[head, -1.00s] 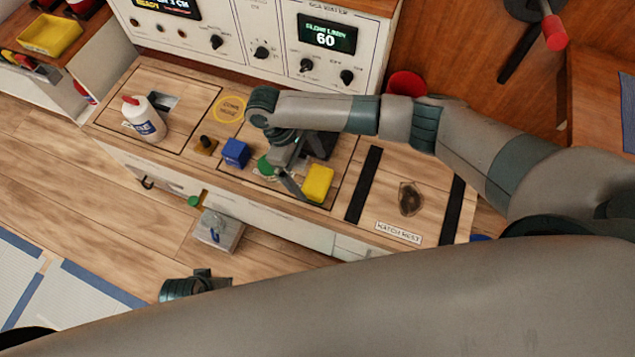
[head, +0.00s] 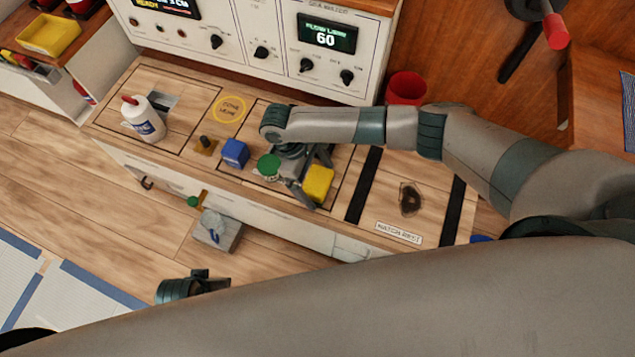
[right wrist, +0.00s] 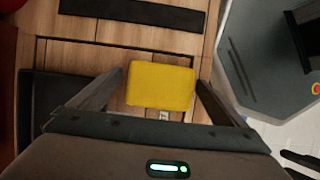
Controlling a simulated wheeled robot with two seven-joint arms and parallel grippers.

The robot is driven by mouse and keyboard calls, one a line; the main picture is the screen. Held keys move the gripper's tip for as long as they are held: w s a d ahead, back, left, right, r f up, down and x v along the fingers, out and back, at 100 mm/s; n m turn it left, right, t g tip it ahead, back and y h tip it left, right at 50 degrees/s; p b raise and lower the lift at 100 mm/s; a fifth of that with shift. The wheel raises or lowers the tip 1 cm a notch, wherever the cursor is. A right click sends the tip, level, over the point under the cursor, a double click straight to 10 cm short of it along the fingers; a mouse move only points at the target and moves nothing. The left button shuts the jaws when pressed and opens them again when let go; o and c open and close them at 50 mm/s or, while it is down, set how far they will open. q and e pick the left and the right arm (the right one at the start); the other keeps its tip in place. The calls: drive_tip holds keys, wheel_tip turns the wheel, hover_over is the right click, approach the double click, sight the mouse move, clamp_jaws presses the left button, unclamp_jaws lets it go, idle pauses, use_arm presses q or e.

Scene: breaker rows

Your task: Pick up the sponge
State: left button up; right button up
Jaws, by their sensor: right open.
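The sponge, a yellow block (head: 318,183), lies flat on the wooden bench top near its front edge. It also shows in the right wrist view (right wrist: 160,85), near the middle of the picture. My right gripper (right wrist: 160,79) is open above the sponge, with one finger on either side of it. In the wrist view small gaps show between the sponge and the fingers. I cannot tell how far the fingertips are above the bench.
Left of the sponge are a green round knob (head: 268,166), a blue cube (head: 235,153) and a white bottle (head: 147,120). A red cup (head: 406,88) stands behind my right arm. A control panel (head: 281,45) rises at the back. Black strips (head: 364,186) lie to the right.

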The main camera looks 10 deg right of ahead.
idle(0.4)
drive_tip(key=shift+c, duration=1.2)
drive_tip(key=c, duration=0.9)
drive_tip(key=shift+o, duration=0.2)
drive_tip(key=shift+r, duration=0.1)
